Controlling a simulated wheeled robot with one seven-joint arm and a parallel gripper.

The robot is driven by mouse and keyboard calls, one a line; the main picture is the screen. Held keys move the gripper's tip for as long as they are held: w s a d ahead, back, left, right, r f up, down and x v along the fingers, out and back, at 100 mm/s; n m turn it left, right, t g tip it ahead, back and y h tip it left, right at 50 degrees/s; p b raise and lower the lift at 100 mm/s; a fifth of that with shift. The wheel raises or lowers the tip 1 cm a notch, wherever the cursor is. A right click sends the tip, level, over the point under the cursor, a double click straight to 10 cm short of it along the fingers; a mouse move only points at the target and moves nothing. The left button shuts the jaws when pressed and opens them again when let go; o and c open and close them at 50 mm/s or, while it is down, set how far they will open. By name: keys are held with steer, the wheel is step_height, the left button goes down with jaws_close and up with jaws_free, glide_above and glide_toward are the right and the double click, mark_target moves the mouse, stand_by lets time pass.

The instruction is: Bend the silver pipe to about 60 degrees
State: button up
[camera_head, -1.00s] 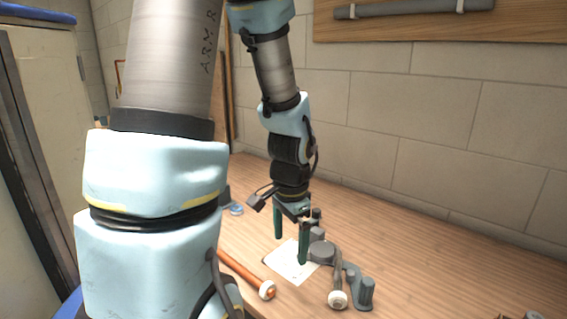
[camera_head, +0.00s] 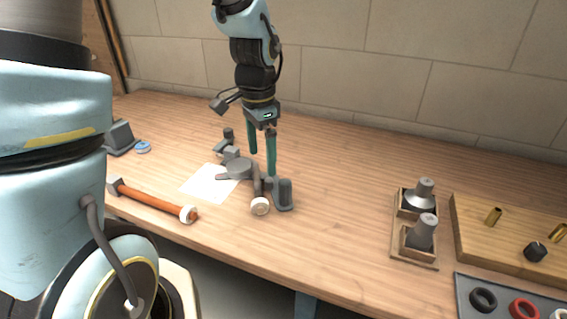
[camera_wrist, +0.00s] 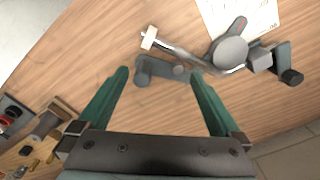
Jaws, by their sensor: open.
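The pipe bender (camera_head: 238,169) stands on the workbench with its round die; it also shows in the wrist view (camera_wrist: 229,53). The silver pipe (camera_wrist: 181,51) runs along the die and seems to curve slightly there. Its white-capped end (camera_head: 260,206) points toward the bench's front edge. A grey arm with an upright post (camera_head: 285,194) lies beside the pipe; in the wrist view this part (camera_wrist: 155,70) sits between my fingers' lines. My gripper (camera_head: 262,163) is open and empty above the bender; its green fingers are spread in the wrist view (camera_wrist: 159,75).
A white sheet (camera_head: 205,184) lies by the bender. An orange rod with a white collar (camera_head: 155,200) lies to the left. Grey fittings on a wooden stand (camera_head: 415,258), a wooden board (camera_head: 470,245) and a tray of rings (camera_head: 500,287) are at right. The bench between is clear.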

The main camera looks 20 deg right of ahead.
mark_target(285, 182)
steer(key=d+m, duration=0.1)
steer(key=s+d+f+m, duration=0.1)
steer(key=d, duration=0.1)
steer(key=s+d+m, duration=0.1)
steer(key=shift+s+d+f, duration=0.1)
steer(key=shift+d+f, duration=0.1)
steer(key=shift+d, duration=0.2)
step_height(285, 182, down, 8)
steer(key=b, duration=0.7)
steer(key=shift+r, duration=0.1)
steer(key=shift+c, duration=0.2)
steer(key=c, duration=0.8)
steer(key=shift+o, duration=0.2)
steer(key=shift+a, duration=0.1)
steer(key=shift+s+a+m+p, duration=0.25)
steer(key=shift+a+m, duration=0.2)
steer(key=shift+a, duration=0.2)
steer(key=shift+s+a+m+p, duration=0.1)
steer(key=shift+s+a+m, duration=0.15)
steer(key=shift+a+m, duration=0.3)
steer(key=shift+a, duration=0.1)
steer(key=shift+s+a+m+p, duration=0.2)
steer(key=shift+a+m+p, duration=0.2)
steer(key=shift+a, duration=0.3)
steer(key=shift+s+a+m+p, duration=0.15)
steer(key=shift+a+m+p, duration=0.25)
steer(key=shift+a, duration=0.25)
